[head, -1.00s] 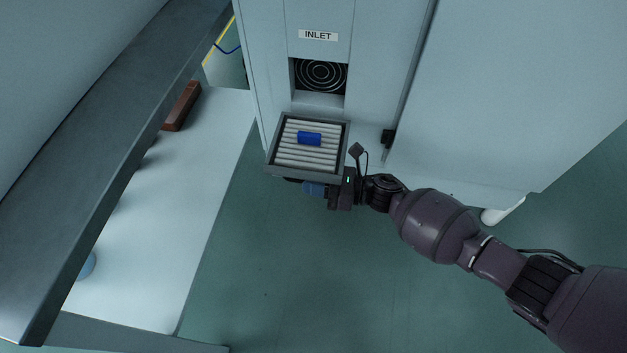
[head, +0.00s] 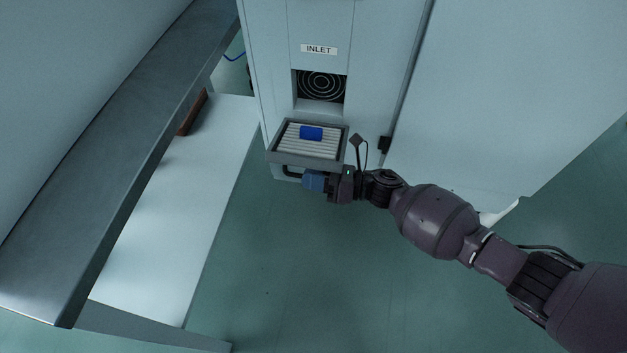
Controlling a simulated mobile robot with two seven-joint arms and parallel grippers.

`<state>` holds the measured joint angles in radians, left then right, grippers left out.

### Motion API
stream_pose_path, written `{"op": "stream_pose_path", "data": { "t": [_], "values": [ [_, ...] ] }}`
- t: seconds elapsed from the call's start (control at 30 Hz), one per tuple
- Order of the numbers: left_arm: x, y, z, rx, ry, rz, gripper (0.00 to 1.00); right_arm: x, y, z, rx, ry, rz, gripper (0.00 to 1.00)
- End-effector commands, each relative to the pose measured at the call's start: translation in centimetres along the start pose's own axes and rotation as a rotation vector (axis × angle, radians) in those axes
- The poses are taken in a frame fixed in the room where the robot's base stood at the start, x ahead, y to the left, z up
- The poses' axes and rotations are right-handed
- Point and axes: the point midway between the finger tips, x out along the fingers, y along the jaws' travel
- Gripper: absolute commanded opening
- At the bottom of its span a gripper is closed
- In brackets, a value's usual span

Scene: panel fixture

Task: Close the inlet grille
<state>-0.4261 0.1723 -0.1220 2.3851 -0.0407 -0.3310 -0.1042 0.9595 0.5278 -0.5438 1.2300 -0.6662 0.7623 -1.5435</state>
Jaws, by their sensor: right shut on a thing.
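The inlet grille (head: 325,147) is a grey-framed panel with pale slats. It sticks out from the cabinet front below the dark inlet opening (head: 320,86), so the opening is uncovered. A small blue block (head: 311,133) lies on its slats. A dark bar handle (head: 289,173) shows under the grille's front edge. My right gripper (head: 310,181), with blue fingers, is at this handle and shut on it; the exact contact is partly hidden under the frame. My left gripper is not in view.
The cabinet carries an INLET label (head: 318,49). A white table (head: 200,230) and a dark grey beam (head: 110,150) lie to the left, with a brown-red block (head: 192,112). The floor in front is clear.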

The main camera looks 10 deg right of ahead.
Motion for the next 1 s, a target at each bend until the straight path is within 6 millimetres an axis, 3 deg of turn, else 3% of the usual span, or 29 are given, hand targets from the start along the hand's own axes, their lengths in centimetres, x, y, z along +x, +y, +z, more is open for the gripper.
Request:
{"op": "stream_pose_path", "data": {
  "t": [0.03, 0.4, 1.0],
  "values": [
    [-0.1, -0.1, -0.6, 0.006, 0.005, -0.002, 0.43, -0.1, 0.0, 1.3, 0.017, -0.006, -0.007, 0.0],
    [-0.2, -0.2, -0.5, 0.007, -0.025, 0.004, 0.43, -0.1, 1.0, 3.5, 0.185, -0.007, -0.009, 0.0],
    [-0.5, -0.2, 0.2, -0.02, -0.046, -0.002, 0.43, -0.2, 1.5, 4.6, 0.186, -0.004, -0.008, 0.0]
  ]
}}
